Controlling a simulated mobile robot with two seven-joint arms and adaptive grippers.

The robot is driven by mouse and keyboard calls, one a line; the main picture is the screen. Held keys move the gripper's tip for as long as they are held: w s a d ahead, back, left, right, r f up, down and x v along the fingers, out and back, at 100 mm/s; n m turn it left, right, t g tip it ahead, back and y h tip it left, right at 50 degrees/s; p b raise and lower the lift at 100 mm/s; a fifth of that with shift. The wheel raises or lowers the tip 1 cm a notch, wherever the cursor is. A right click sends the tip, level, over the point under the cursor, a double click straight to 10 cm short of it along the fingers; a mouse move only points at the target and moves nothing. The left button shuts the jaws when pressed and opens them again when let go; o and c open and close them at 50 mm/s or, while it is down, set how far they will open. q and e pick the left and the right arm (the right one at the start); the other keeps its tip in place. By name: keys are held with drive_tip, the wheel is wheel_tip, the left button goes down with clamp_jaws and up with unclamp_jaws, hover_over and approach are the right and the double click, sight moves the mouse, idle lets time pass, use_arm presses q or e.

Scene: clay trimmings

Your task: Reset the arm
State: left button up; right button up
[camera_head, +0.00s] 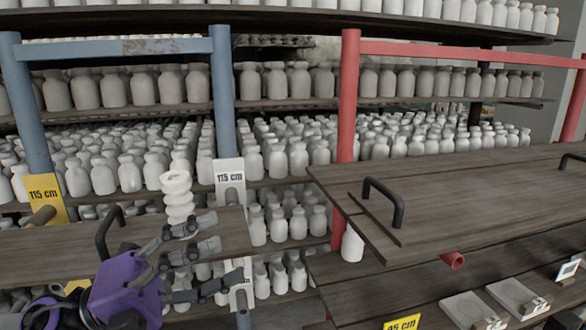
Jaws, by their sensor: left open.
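My left gripper (222,252), with a purple body, comes in at the lower left. Its grey fingers point right and are spread, with nothing visible between them. They are in front of the right end of a wooden board (60,255) with a dark handle. A white ribbed piece (178,198) shows upright just above the fingers; I cannot tell whether it touches them. My right gripper is not in view.
Shelves full of white bottles (298,160) stand behind, between blue posts (222,85) and a red frame (348,95). A wider handled board (470,190) lies at the right, its top bare. Below it are small grey trays (465,308).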

use_arm(q)
drive_tip(key=w+a+f+n+t+y, duration=0.2)
drive_tip(key=a+f+n+t+y, duration=0.45)
drive_tip(key=f+n, duration=0.55)
drive_tip(key=w+a+f+n+t+y, duration=0.1)
drive_tip(key=a+f+n+t+y, duration=0.55)
drive_tip(key=f, duration=0.65)
drive_tip(key=s+a+f+n+g+y, duration=0.2)
drive_tip(key=s+a+f+n, duration=0.1)
drive_tip(key=f, duration=0.3)
drive_tip(key=s+a+f+n+g+y, duration=0.2)
drive_tip(key=a+f+n, duration=0.1)
drive_tip(key=f, duration=0.2)
drive_tip(key=s+a+f+n+g+y, duration=0.2)
drive_tip(key=s+f+g, duration=0.2)
drive_tip(key=s+f, duration=0.6)
drive_tip(key=s+a+f+n+g+y, duration=0.2)
drive_tip(key=s+a+f+g, duration=0.15)
drive_tip(key=s+f, duration=0.65)
drive_tip(key=w+d+n+h, duration=0.1)
drive_tip(key=d+n, duration=0.3)
drive_tip(key=d, duration=1.1)
drive_tip(key=shift+w+r+n+t, duration=0.25)
drive_tip(key=shift+w+n+t, duration=0.1)
drive_tip(key=shift+w+t, duration=0.1)
